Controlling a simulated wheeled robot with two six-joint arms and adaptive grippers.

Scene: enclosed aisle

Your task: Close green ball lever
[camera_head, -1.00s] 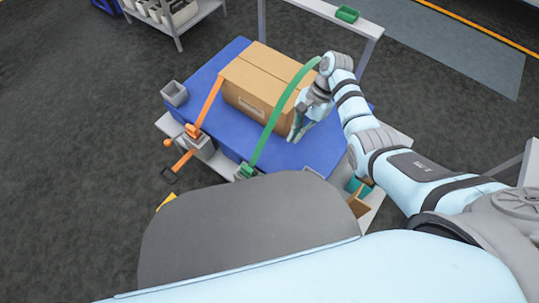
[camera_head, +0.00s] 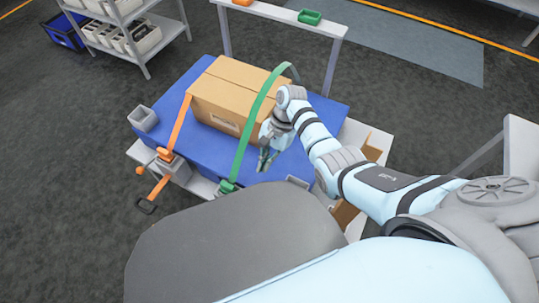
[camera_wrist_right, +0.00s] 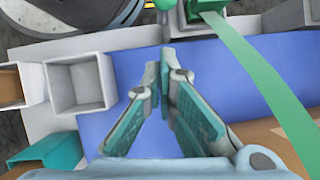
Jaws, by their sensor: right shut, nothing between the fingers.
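A green strap (camera_head: 246,130) runs over a cardboard box (camera_head: 230,92) down to a green buckle (camera_head: 228,187) at the near edge of the blue table. The buckle also shows at the top of the right wrist view (camera_wrist_right: 207,7). A small green ball (camera_wrist_right: 165,4) shows beside it, cut by the frame's top edge; the rest of that lever is out of frame. My right gripper (camera_head: 264,162) is over the blue top, right of the green strap and apart from the buckle. Its fingers (camera_wrist_right: 166,62) are shut and empty. My left gripper is not in view.
An orange strap (camera_head: 181,124) ends at an orange lever (camera_head: 159,186) jutting from the table's near left. Grey open bins stand at the left corner (camera_head: 143,118) and by the near edge (camera_wrist_right: 78,85). My dark body part hides the floor in front.

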